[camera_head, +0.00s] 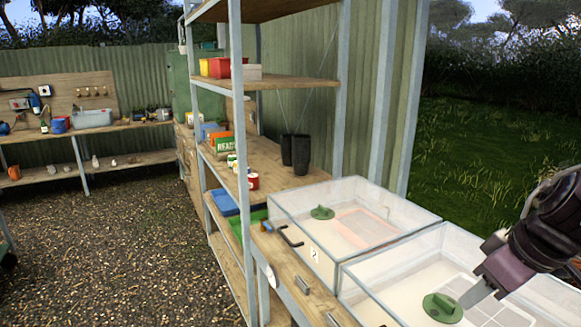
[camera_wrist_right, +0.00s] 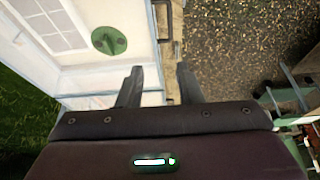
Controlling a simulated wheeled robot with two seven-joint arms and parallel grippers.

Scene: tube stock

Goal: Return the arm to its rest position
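My right gripper (camera_head: 474,296) comes in from the right edge in the head view, above the nearer clear tub (camera_head: 392,300). In the right wrist view its two dark fingers (camera_wrist_right: 160,78) stand apart with nothing between them; the tub's edge and a wooden edge show below the gap. A green knob-like piece (camera_head: 442,308) lies in the nearer tub, left of the fingertips; it also shows in the right wrist view (camera_wrist_right: 109,41). My left gripper is in neither view.
A second clear tub (camera_head: 285,210) with a green piece (camera_head: 322,212) stands behind the nearer one. Metal shelf posts (camera_head: 240,150) rise at its left. Two black cups (camera_head: 300,155) stand on the shelf behind. Open grass (camera_head: 470,150) lies to the right.

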